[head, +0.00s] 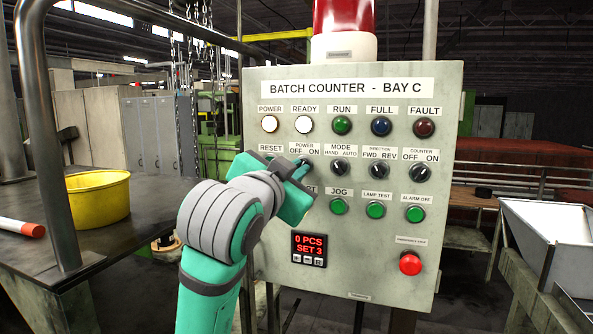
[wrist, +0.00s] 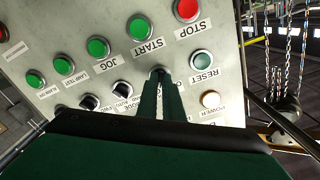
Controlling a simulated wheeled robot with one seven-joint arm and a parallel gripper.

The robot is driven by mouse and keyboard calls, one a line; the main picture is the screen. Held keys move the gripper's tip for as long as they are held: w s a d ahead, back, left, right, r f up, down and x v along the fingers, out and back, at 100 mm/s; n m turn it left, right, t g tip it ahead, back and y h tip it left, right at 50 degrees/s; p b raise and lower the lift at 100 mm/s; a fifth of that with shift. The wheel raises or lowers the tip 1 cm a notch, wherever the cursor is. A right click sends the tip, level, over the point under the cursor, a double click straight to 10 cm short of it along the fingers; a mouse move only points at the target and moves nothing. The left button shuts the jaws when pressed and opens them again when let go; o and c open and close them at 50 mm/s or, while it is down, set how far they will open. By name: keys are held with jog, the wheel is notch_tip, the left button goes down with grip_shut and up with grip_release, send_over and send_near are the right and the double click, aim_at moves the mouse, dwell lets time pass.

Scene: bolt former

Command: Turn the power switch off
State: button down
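The power switch (head: 307,162) is a small dark rotary knob under a "POWER OFF ON" label, in the second row of the grey control panel (head: 385,290). My gripper (head: 301,168) reaches it from the lower left. In the wrist view, where the panel appears upside down, my gripper's two dark green fingers (wrist: 161,84) lie close together. Their tips are at the power switch (wrist: 156,71) and appear closed on its knob. The fingers cover most of the knob, so its pointing direction is hidden. The white POWER lamp (head: 270,124) looks bright.
The mode switch (head: 340,168) is just right of my gripper. The reset button (wrist: 201,60) is close on the other side. The jog button (head: 338,206) is below, and a red emergency stop (head: 410,263) is lower right. A yellow bowl (head: 100,205) stands on the left table.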

dwell(0.4)
jog(key=n, duration=1.1)
jog(key=shift+n, duration=0.4)
dwell(0.4)
jog(key=c, duration=1.9)
grip_release()
jog(key=shift+s, duration=0.15)
jog(key=v, duration=1)
jog(key=shift+s, duration=0.3)
